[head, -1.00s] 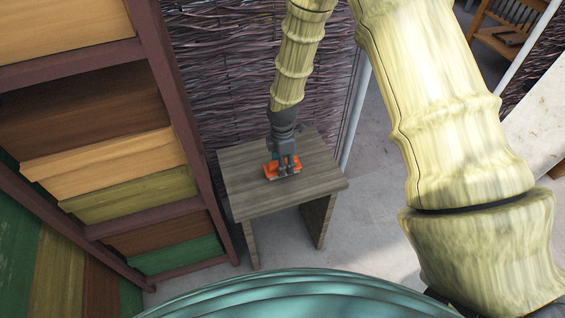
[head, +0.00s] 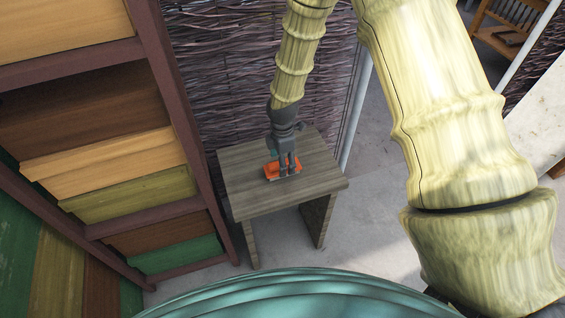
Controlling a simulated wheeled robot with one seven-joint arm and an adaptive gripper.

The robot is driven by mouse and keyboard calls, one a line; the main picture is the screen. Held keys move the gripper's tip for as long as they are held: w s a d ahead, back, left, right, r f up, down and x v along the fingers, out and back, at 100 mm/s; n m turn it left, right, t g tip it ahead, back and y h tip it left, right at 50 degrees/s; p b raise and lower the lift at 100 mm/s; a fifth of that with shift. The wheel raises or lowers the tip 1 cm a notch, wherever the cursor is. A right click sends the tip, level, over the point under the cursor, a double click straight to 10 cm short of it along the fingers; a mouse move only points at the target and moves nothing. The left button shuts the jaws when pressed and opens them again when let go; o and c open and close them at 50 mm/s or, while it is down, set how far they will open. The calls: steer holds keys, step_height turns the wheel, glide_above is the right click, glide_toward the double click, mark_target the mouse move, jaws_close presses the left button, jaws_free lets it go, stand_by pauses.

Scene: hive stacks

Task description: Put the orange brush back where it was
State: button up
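The orange brush (head: 271,170) is small and flat in the head view, at the middle of the top of a small grey wooden table (head: 247,197). My gripper (head: 287,172) points down over the brush, and its dark fingers cover the brush's middle. Orange shows on both sides of the fingers. The fingertips are at the brush or just above it. The view is too small to tell whether they grip it.
A shelf rack with wooden boxes (head: 130,195) stands close to the left of the table. A woven wall (head: 225,80) is behind it. A pale pole (head: 356,115) rises at the table's right.

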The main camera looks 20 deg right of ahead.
step_height(320, 180, up, 11)
steer(key=shift+f, duration=0.2)
stand_by(0.3)
steer(key=shift+c, duration=0.3)
stand_by(1.2)
